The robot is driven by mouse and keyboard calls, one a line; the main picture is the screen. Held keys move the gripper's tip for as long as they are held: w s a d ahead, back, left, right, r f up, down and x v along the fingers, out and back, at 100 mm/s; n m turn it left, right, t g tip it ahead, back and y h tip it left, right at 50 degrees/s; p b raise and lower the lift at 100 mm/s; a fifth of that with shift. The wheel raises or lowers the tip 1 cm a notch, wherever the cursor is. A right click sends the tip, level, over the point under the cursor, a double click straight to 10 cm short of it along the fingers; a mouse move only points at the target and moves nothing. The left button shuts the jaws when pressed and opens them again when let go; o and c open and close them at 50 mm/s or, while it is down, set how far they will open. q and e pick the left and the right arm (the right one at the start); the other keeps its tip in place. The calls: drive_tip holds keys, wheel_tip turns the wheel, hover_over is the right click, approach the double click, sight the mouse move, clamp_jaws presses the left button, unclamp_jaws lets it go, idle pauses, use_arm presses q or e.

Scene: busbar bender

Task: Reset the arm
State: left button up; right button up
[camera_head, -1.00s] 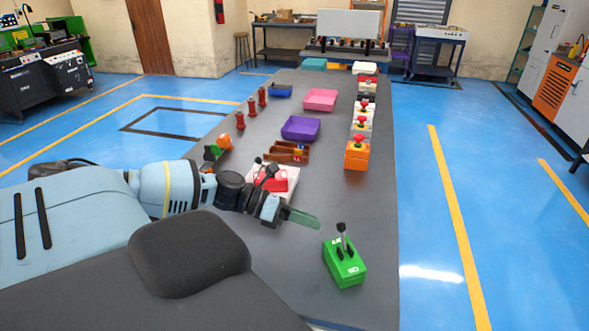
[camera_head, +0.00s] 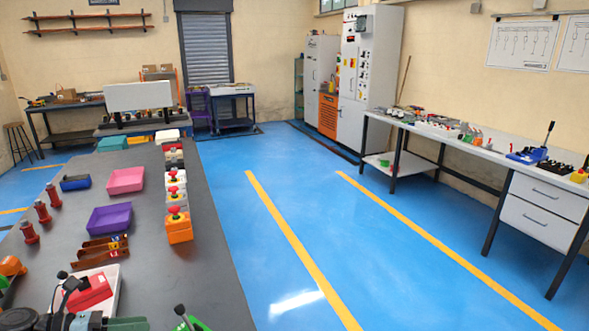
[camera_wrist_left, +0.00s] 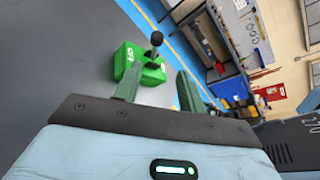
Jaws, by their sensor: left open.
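My left gripper (camera_head: 110,323) shows at the bottom left edge of the head view, mostly cut off, with a green finger pointing right over the grey table (camera_head: 203,290). In the left wrist view the gripper (camera_wrist_left: 160,85) has its two green fingers apart with nothing held between them. A green box with a black-knobbed lever (camera_wrist_left: 128,60) stands on the table beyond the fingers. Only its top shows at the lower edge of the head view (camera_head: 188,322). My right gripper is out of view.
On the table stand a purple tray (camera_head: 108,219), a pink tray (camera_head: 126,180), several red posts (camera_head: 42,212) and an orange button box (camera_head: 180,232). A white workbench (camera_head: 470,148) stands along the right wall. The blue floor (camera_head: 330,240) between is clear.

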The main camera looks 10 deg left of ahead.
use_arm(q)
drive_tip(key=s+d+f+m+g, duration=0.1)
drive_tip(key=s+d+f+m, duration=0.1)
drive_tip(key=s+d+f+m+g+h, duration=0.1)
drive_tip(key=s+d+f+m, duration=0.1)
drive_tip(key=s+d+m, duration=0.1)
drive_tip(key=s+d+f+m+g, duration=0.1)
drive_tip(key=s+d+f+m, duration=0.1)
drive_tip(key=d, duration=0.1)
drive_tip(key=shift+s+g, duration=0.15)
drive_tip(key=shift+g, duration=0.25)
drive_tip(key=s+d+f+m+g+y, duration=0.2)
drive_tip(key=s+d+f+m, duration=0.35)
drive_tip(key=s+m, duration=0.35)
drive_tip(key=s+d+f+m+g+y, duration=0.2)
drive_tip(key=s+d+f+m, duration=0.4)
drive_tip(key=m, duration=0.6)
drive_tip(key=s+a+r+m+t+y, duration=0.1)
drive_tip(key=s+a+m+y, duration=0.45)
drive_tip(key=y, duration=0.25)
drive_tip(key=w+d+f+t+h, duration=0.1)
drive_tip(key=w+d+f+t, duration=0.2)
drive_tip(key=w+f+t, duration=0.3)
drive_tip(key=shift+w+d+f+m+t+h, duration=0.35)
drive_tip(key=shift+f+t, duration=0.45)
drive_tip(key=shift+f, duration=1)
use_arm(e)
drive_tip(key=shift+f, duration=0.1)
